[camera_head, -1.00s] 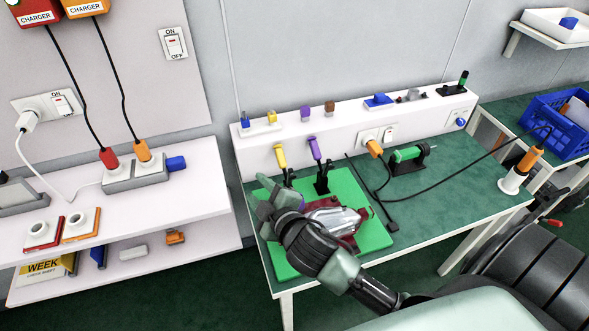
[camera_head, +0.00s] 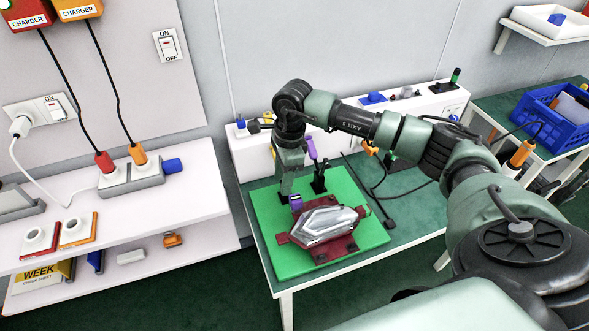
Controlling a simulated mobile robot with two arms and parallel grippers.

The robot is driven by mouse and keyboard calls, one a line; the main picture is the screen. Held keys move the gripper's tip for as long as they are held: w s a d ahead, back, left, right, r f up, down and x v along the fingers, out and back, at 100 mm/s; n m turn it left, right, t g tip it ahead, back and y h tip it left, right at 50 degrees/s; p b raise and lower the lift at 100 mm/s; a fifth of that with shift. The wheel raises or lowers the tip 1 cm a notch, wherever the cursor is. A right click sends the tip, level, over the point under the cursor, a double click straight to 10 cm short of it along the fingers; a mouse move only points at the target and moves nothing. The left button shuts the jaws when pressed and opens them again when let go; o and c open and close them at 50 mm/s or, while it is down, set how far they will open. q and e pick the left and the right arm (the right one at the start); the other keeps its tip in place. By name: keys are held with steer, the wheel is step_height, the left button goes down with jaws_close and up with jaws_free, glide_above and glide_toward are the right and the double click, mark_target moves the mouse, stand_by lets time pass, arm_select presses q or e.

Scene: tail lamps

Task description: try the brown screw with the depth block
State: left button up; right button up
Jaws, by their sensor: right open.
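The silver tail lamp (camera_head: 325,222) lies on a maroon fixture (camera_head: 338,248) on the green mat (camera_head: 278,260). A small purple block (camera_head: 296,201) stands at the fixture's back left edge. My right gripper (camera_head: 287,193) points down just behind and left of it, jaws open; I cannot tell whether they touch it. A purple-handled screwdriver (camera_head: 312,149) stands in a black holder right of the gripper. The brown screw is not in sight; my right arm covers that stretch of the white ledge. I cannot tell which piece is the depth block. My left gripper is out of view.
The white ledge (camera_head: 250,165) along the wall carries a blue piece (camera_head: 372,97) and others, partly behind my arm. A black cable (camera_head: 375,200) runs over the table right of the mat. A blue crate (camera_head: 555,118) stands at the far right.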

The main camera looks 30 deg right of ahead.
mark_target(296, 198)
steer(key=shift+h, duration=0.7)
steer(key=d+f+b, duration=0.1)
steer(key=f+b, duration=0.1)
steer(key=f, duration=0.1)
steer(key=d+f+b, duration=0.1)
steer(key=f+b, duration=0.1)
steer(key=f, duration=0.2)
steer(key=d+f+b, duration=0.1)
steer(key=f+b, duration=0.1)
steer(key=f, duration=0.2)
steer(key=shift+s+d+f+b, duration=0.1)
steer(key=shift+d+f+b, duration=0.05)
steer(key=shift+d+b, duration=0.25)
jaws_close()
